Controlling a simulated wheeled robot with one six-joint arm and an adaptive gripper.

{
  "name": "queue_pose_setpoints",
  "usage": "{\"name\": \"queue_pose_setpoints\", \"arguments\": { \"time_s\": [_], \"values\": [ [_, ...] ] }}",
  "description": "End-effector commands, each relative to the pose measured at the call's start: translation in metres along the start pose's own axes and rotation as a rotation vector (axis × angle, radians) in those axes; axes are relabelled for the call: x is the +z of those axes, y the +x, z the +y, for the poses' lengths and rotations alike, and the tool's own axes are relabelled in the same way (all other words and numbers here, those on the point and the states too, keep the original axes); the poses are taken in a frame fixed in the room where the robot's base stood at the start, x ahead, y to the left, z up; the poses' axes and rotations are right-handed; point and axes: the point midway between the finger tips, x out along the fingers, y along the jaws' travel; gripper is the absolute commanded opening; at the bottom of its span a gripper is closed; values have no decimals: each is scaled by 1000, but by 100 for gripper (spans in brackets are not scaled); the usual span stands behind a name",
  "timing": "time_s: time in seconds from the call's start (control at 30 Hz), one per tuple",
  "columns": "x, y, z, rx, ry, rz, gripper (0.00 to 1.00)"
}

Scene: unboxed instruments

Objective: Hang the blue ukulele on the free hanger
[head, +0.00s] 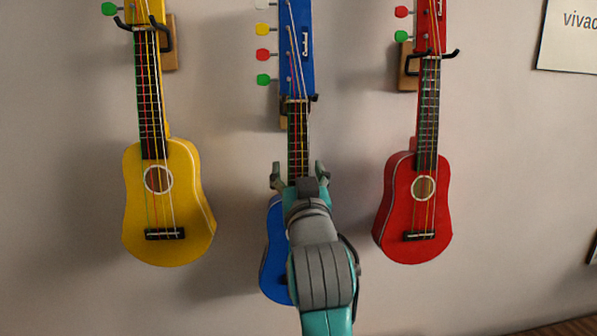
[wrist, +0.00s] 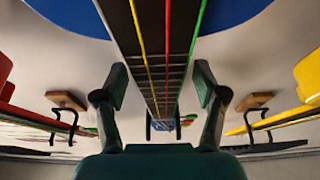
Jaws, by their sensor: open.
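The blue ukulele (head: 303,48) is upright against the wall between two others, its headstock at the middle hanger (head: 285,112). The neck passes down at this hanger, and a black prong tip shows at its right; the prongs are mostly hidden, so I cannot tell how it bears on them. Its blue body (head: 273,262) is partly hidden behind my arm. My gripper (head: 298,172) is open at the lower neck. In the wrist view, the neck (wrist: 155,50) runs between the spread fingers (wrist: 160,88), with visible gaps on both sides.
A yellow ukulele (head: 185,205) hangs on the left hanger (head: 170,45), and a red ukulele (head: 398,205) hangs on the right hanger (head: 408,70). Bare wall lies between the instruments. A poster (head: 575,45) is at the upper right.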

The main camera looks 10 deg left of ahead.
Motion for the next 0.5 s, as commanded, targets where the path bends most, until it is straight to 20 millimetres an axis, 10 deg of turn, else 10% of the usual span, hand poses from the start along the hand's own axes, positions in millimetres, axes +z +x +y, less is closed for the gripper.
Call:
{"name": "queue_pose_setpoints", "arguments": {
  "time_s": [0.5],
  "values": [
    [0, -80, 0, -1, 0, 2, 71]
  ]
}}
